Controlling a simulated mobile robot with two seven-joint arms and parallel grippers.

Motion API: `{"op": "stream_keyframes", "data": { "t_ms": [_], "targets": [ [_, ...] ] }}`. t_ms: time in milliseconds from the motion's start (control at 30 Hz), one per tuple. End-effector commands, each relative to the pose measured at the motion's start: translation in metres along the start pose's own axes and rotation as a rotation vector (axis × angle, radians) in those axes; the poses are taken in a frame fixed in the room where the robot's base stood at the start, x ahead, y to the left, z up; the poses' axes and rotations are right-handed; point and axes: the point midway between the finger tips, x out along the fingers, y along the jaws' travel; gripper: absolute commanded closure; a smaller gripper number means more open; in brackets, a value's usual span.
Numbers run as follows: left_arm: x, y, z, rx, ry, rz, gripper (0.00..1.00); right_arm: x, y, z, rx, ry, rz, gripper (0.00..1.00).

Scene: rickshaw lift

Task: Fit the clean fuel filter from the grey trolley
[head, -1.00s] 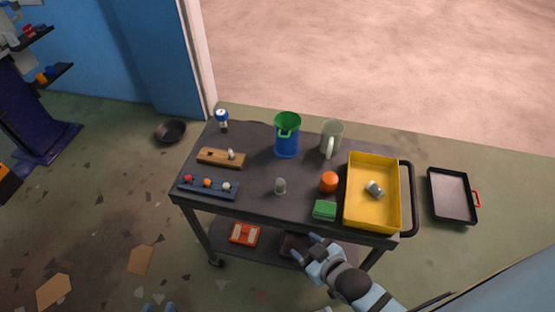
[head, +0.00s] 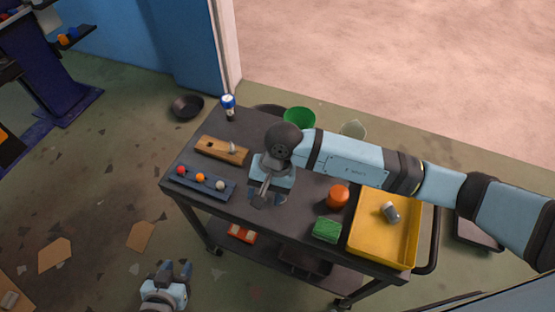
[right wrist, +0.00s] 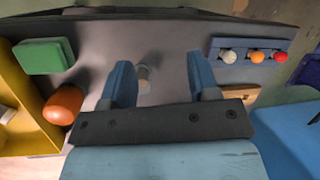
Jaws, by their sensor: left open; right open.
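A small grey fuel filter stands upright on the grey trolley (head: 290,232). In the right wrist view the filter (right wrist: 144,78) shows between my right fingers, nearer the left one; in the head view my arm hides it. My right gripper (head: 267,198) is open and points down above the trolley top; its two blue fingers (right wrist: 159,68) stand apart. I cannot tell whether they are level with the filter. A second grey filter (head: 391,212) lies in the yellow tray (head: 378,250). My left gripper (head: 173,269) is open and empty over the floor, in front of the trolley.
A wooden block (head: 215,148) with a small fitting and a blue rack (head: 215,190) with coloured balls lie left of my right gripper. An orange cap (head: 338,196) and a green block (head: 327,230) lie right. A green funnel (head: 300,118) and a pale jug (head: 352,129) stand behind my arm.

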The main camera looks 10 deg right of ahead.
Motion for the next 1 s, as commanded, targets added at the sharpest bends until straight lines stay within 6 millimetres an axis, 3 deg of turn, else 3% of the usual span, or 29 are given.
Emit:
{"op": "stream_keyframes", "data": {
  "t_ms": [33,133,367,833,1000],
  "targets": [
    [0.002,-0.001,0.002,0.001,0.001,0.000,0.57,-0.005,0.010,-0.018,-0.059,0.082,0.075,0.45],
    [0.002,-0.001,0.003,0.001,0.001,-0.001,0.57,-0.015,0.022,-0.040,-0.134,0.180,0.183,0.45],
    [0.002,0.000,0.007,0.000,-0.004,0.001,0.57,-0.018,0.031,-0.054,-0.174,0.236,0.250,0.45],
    [0.016,0.001,0.029,0.000,-0.006,0.003,0.57,0.033,0.043,-0.066,-0.170,0.231,0.246,0.45],
    [0.030,0.001,0.051,-0.011,-0.014,0.004,0.57,0.058,0.048,-0.074,-0.171,0.235,0.244,0.45]
  ]
}}
